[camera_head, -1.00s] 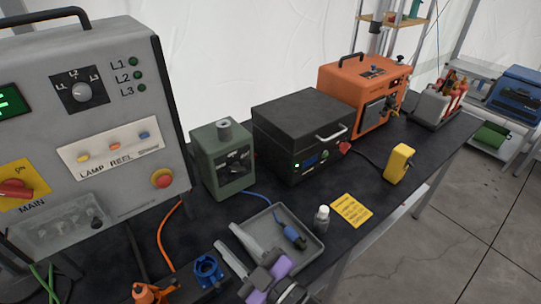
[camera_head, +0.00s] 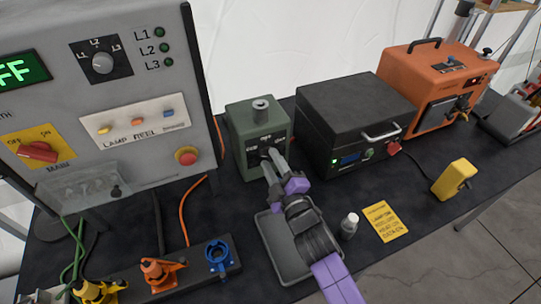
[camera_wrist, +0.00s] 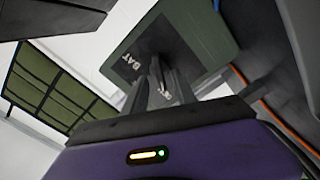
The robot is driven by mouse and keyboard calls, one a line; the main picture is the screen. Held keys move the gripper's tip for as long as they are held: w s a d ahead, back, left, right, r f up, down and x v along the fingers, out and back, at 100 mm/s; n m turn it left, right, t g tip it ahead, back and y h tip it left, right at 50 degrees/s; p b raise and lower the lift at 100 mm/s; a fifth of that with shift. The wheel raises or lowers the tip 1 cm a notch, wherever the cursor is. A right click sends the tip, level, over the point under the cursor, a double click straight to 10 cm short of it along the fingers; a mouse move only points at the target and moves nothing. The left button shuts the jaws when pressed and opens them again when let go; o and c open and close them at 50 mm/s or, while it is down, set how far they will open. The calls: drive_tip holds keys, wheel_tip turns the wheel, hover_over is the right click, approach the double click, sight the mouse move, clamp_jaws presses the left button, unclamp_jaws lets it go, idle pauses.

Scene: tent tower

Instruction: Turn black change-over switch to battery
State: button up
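The change-over switch box (camera_head: 243,117) is a green box on the table between the grey panel and the black case. Its black switch is on the front face, largely hidden by my fingers. White lettering surrounds the switch; in the wrist view a label "BAT" (camera_wrist: 126,60) reads on the dark plate of the green box (camera_wrist: 205,32). My gripper (camera_head: 269,163) is at the front of the box, its two grey fingers pointing at the switch. In the wrist view the fingers (camera_wrist: 162,88) reach the plate. I cannot tell whether they grip the knob.
The grey control panel (camera_head: 60,110) stands close on the left. The black case (camera_head: 350,110) and orange unit (camera_head: 430,80) stand to the right. A grey tray (camera_head: 268,232) lies under my arm. A small bottle (camera_head: 349,225) and yellow card (camera_head: 385,221) are right of it.

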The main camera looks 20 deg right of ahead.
drive_tip(key=shift+w, duration=0.75)
clamp_jaws()
